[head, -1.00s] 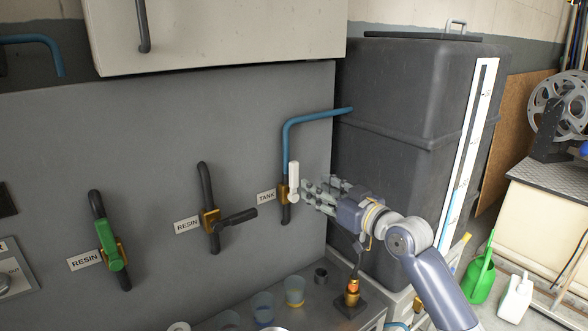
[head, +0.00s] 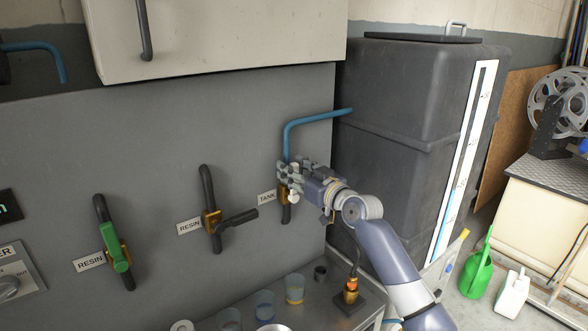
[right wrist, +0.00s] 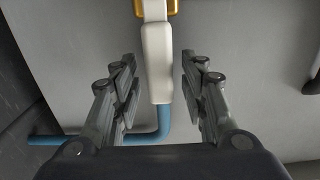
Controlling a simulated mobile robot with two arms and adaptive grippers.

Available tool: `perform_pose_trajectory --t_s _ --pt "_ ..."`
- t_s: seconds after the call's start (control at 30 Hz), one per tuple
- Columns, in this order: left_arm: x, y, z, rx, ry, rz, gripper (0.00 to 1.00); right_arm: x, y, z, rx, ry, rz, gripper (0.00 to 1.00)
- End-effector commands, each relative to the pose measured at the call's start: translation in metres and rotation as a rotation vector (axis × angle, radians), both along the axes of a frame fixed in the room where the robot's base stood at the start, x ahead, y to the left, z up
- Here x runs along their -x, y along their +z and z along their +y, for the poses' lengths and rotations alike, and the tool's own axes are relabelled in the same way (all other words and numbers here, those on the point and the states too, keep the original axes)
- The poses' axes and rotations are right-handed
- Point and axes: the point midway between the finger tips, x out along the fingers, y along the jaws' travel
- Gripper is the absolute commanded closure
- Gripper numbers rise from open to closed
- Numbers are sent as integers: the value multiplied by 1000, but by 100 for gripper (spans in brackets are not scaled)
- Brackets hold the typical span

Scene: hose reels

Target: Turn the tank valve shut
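The tank valve has a white lever handle (right wrist: 158,62) on a brass body (right wrist: 154,7), beside the TANK label (head: 266,197) on the grey panel. The handle stands upright, in line with the blue pipe (head: 286,137). In the right wrist view, which shows the pipe low in the picture, the handle lies between the two fingers of my right gripper (right wrist: 158,62). The gripper is open, with a gap on each side of the handle. In the head view the right gripper (head: 290,178) partly hides the handle. My left gripper is not in view.
Two RESIN valves, one with a black lever (head: 238,217) and one with a green lever (head: 116,249), are to the left. A dark tank (head: 395,150) stands close on the right. Cups (head: 294,288) and a small brass-coloured fitting (head: 351,290) are on the bench below.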

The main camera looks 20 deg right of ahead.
Motion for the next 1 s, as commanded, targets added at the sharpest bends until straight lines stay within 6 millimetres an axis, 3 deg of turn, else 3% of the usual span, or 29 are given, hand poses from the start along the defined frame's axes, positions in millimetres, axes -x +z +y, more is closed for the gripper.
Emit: perform_pose_trajectory --t_s 0.27,0.43,1.0 --pt "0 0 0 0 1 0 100 -1 0 1 -1 0 0 62" --pt "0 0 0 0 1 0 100 -1 -1 0 -1 0 1 100" --pt "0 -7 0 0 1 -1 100 -4 -2 -10 -115 0 42 100"
